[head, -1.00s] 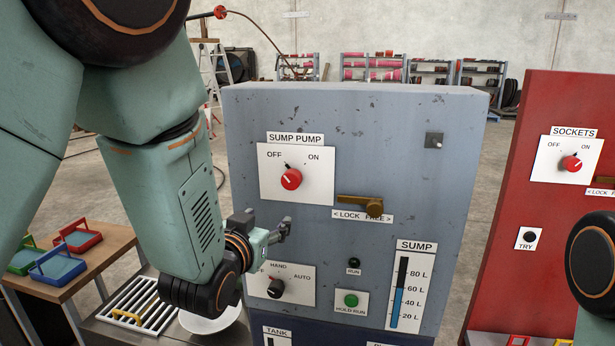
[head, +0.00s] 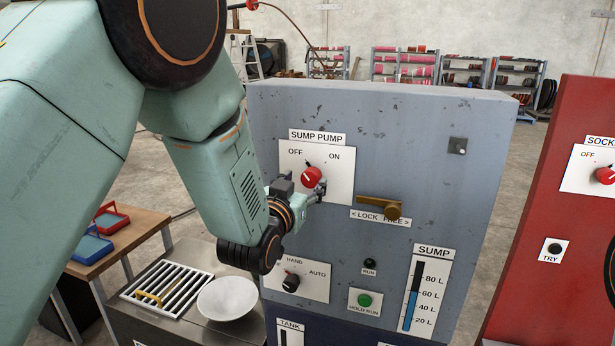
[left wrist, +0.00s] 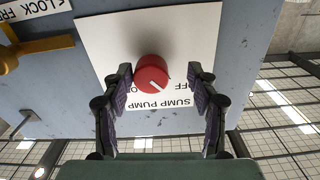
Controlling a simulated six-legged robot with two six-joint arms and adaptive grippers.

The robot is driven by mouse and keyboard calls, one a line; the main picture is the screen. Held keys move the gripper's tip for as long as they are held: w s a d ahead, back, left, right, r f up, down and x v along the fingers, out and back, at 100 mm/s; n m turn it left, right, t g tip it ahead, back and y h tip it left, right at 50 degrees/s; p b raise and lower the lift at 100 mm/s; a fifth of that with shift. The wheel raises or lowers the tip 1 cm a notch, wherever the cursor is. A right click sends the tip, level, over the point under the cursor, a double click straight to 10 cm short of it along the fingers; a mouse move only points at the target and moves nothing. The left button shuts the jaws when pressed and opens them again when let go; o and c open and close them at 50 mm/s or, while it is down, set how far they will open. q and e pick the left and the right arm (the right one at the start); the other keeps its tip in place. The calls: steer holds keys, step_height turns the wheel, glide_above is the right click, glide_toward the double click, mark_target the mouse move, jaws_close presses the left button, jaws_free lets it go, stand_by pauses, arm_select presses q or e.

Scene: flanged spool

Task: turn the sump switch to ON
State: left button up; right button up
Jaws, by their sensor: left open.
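The sump switch is a red knob (head: 312,177) on a white plate (head: 343,187) under the SUMP PUMP label, with OFF at upper left and ON at upper right. In the left wrist view the plate is upside down, and the white mark on the knob (left wrist: 152,73) points toward OFF. My left gripper (head: 314,188) is open at the plate. In its wrist view the fingertips (left wrist: 160,74) stand on either side of the knob, with gaps. I cannot tell how deep they reach. My right gripper is out of view.
A brass lever (head: 385,206) over the LOCK/FREE label sits just right of the plate, its handle toward LOCK. Below are a black HAND/AUTO knob (head: 291,281), a green button (head: 364,300) and a SUMP gauge (head: 414,296). A red cabinet (head: 545,190) stands at right.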

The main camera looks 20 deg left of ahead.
arm_select(q)
steer(key=shift+w+d+r, duration=0.1)
steer(key=shift+w+d, duration=0.15)
steer(key=shift+w, duration=0.25)
steer(key=shift+w+d+r, duration=0.2)
steer(key=shift+w+d, duration=0.1)
steer(key=shift+d, duration=0.35)
steer(key=shift+w+a+f, duration=0.15)
steer(key=shift+a+f, duration=0.1)
steer(key=shift+a, duration=0.4)
steer(key=shift+c, duration=0.9)
steer(key=shift+d+r, duration=0.15)
steer(key=shift+d, duration=0.4)
steer(key=c, duration=0.5)
steer(key=shift+a, duration=0.3)
steer(key=shift+c, duration=2.1)
steer(key=shift+d, duration=0.15)
steer(key=shift+c, duration=0.4)
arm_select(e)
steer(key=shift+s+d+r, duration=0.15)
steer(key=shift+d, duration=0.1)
